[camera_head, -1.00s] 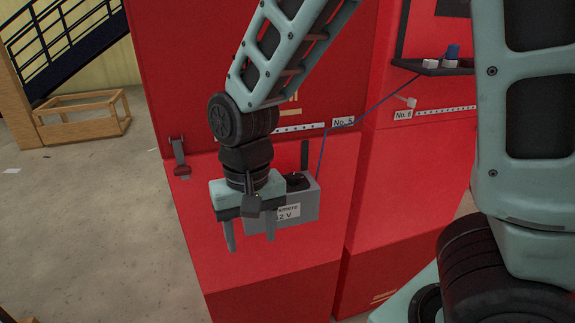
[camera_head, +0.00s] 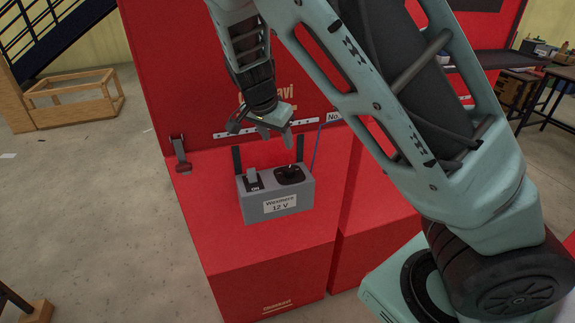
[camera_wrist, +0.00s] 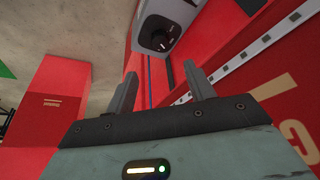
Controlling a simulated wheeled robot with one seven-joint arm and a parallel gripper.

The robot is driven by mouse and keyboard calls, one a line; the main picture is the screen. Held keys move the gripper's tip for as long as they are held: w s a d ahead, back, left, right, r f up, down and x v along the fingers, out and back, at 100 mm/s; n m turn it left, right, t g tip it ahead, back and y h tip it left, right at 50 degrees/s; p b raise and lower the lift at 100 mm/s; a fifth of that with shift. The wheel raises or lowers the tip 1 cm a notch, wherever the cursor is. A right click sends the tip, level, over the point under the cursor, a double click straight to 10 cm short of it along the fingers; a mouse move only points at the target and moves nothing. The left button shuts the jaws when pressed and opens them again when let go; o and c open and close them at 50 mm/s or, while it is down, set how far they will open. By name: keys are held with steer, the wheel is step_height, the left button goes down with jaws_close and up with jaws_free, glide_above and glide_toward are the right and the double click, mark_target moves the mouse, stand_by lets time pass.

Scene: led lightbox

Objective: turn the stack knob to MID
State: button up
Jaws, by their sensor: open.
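A black round knob (camera_head: 290,175) sits on top of a grey box (camera_head: 262,209) labelled "12 V", at the right of its top face. In the wrist view the knob (camera_wrist: 158,38) shows at the upper middle, with a small pale mark; I cannot read its setting. A grey lever switch (camera_head: 252,175) with an "ON" label is left of the knob. My gripper (camera_head: 277,138) is open and empty, above and behind the box near the red panel. In the wrist view its two fingers (camera_wrist: 162,75) point towards the box and are apart from the knob.
The box is on the front of a red cabinet (camera_head: 270,265), with a white strip (camera_head: 245,132) behind it. A wooden frame (camera_head: 75,105) stands on the open floor to the left.

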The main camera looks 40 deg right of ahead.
mark_target(289, 169)
steer(key=p+x, duration=0.2)
steer(key=x, duration=1.2)
steer(key=shift+f+p, duration=0.1)
steer(key=shift+p, duration=0.25)
steer(key=c, duration=1)
